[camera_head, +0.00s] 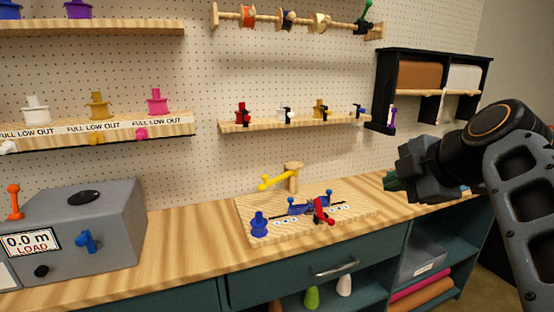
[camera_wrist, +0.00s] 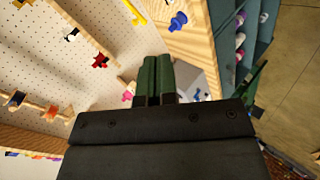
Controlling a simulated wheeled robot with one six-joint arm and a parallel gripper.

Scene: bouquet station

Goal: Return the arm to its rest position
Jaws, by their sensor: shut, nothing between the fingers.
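My gripper (camera_head: 390,181) is at the right in the head view, raised in front of the workbench's right part. My dark arm comes in from the right edge and bends down to it. In the wrist view the two green fingers of my gripper (camera_wrist: 157,62) lie side by side, shut, with nothing between them. The gripper appears apart from the bench and shelves.
The wooden bench (camera_head: 185,250) holds a grey box (camera_head: 115,215) with a display and a wooden board (camera_head: 350,207) with blue, yellow and red parts. Spool shelves (camera_head: 300,125) and a black roll rack (camera_head: 408,57) hang on the pegboard.

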